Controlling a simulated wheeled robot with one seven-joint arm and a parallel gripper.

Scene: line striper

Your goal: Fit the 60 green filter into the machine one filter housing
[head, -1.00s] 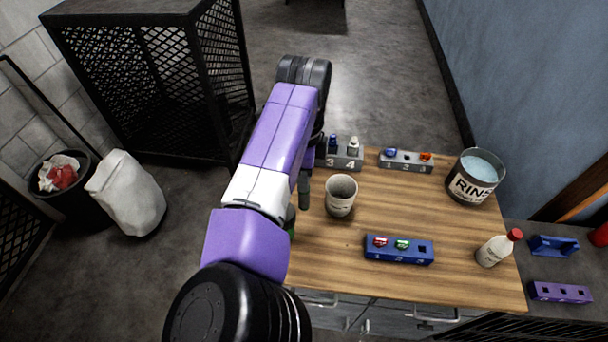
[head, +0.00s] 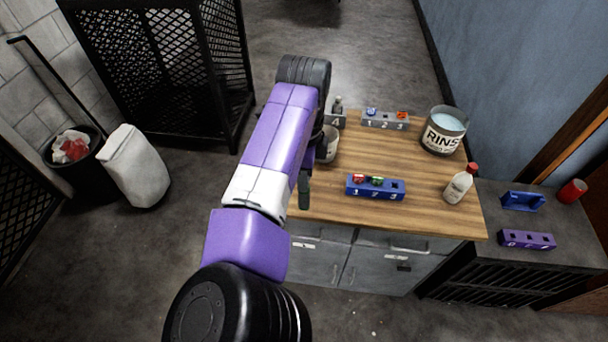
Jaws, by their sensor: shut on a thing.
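My gripper (head: 304,190) is mostly hidden behind my own purple and white arm; a dark finger shows at the left edge of the wooden bench. It is shut, and what it holds is hidden now; a bit of green showed beside it a moment ago. I cannot make out a 60 mark anywhere. A blue block (head: 391,194) on the bench holds a red piece (head: 358,178) and a green piece (head: 377,181), with an empty hole at its right. I cannot tell which thing is the machine one filter housing.
The bench (head: 420,215) also bears a pale cup (head: 328,150), grey numbered blocks (head: 384,122), a RINSE bucket (head: 444,133) and a red-capped bottle (head: 459,186). A side table at right holds a purple block (head: 526,240).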

